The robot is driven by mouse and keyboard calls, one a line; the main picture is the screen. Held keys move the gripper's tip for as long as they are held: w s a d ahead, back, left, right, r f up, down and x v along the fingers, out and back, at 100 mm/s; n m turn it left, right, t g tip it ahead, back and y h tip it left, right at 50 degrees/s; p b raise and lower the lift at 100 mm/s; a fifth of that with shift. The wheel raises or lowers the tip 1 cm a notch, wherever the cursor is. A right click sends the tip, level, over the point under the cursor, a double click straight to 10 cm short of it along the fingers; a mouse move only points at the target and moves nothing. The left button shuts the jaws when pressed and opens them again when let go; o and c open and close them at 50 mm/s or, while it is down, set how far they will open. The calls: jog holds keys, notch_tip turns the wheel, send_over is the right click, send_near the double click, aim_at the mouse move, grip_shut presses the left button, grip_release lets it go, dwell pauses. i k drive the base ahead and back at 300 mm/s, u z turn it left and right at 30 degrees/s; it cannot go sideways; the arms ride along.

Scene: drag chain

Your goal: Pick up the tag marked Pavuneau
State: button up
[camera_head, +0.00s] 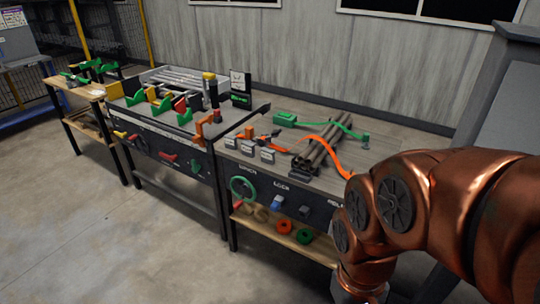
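Three small pale tags stand in a row near the front left edge of the wooden workbench: a left tag (231,142), a middle tag (249,149) and a right tag (267,155). Their markings are too small to read, so I cannot tell which one says Pavuneau. My copper arm fills the right side of the view and bends down in front of the bench's right end. My gripper is not visible; the arm runs out of the bottom of the picture.
Behind the tags lie a bundle of dark pipes (322,146), an orange strap (349,158) and a green ratchet strap (286,119). The bench's lower shelf (262,229) holds coloured rings. A second bench (152,121) with clamps stands left. The floor in front is clear.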

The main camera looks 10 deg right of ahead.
aim_at(268, 155)
jog(key=u, duration=0.65)
jog(key=i, duration=0.8)
jog(key=u, duration=0.85)
